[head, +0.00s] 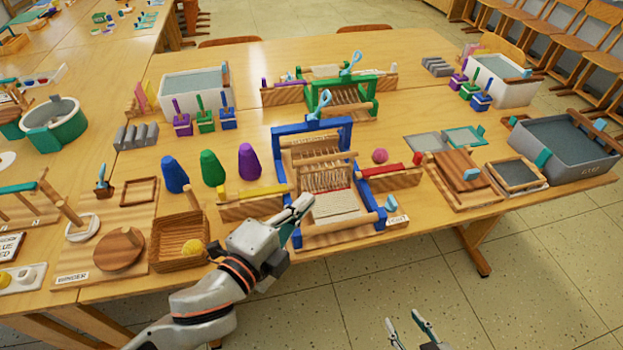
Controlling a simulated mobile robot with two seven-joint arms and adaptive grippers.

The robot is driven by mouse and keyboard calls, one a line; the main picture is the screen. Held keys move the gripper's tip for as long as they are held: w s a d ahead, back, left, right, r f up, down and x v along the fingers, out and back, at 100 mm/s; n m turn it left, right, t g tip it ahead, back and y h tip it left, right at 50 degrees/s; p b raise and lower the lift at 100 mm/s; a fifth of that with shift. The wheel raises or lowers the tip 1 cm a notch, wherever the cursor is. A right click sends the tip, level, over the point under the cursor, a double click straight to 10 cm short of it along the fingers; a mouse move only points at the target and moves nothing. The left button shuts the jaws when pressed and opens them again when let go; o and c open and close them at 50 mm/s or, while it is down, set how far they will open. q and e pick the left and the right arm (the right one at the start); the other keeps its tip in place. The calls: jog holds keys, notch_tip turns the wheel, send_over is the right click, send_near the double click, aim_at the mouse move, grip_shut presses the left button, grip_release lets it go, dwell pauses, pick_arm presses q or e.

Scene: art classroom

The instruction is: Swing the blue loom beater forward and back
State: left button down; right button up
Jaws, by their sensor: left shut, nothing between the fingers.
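The blue loom (365,200) stands at the front middle of the table in the head view. Its blue beater frame (312,127) rises upright at the back, over the threads and a strip of woven cloth (335,206). My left gripper (304,203) is shut and empty. It reaches in over the loom's front left side and hides part of the blue side rail there. I cannot tell whether it touches the loom. My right gripper (408,328) is open and empty, low in front of the table over the floor.
Blue, green and purple cones (211,168) stand left of the loom. A wicker basket (180,240) with a yellow ball is near my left arm. A green loom (345,97) stands behind. A wooden board (460,180) and grey tub (565,145) are to the right.

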pick_arm(q)
send_near(332, 160)
jog(key=d, duration=0.2)
jog(key=w+d, duration=0.1)
jog(key=shift+d+b, duration=0.35)
jog(key=w, duration=0.3)
jog(key=shift+a+f, duration=0.4)
jog(key=shift+w+a, duration=0.15)
jog(key=shift+w, duration=0.35)
pick_arm(e)
jog(key=shift+w+d+f, duration=0.2)
jog(key=shift+w+d, duration=0.05)
jog(key=shift+w, duration=0.05)
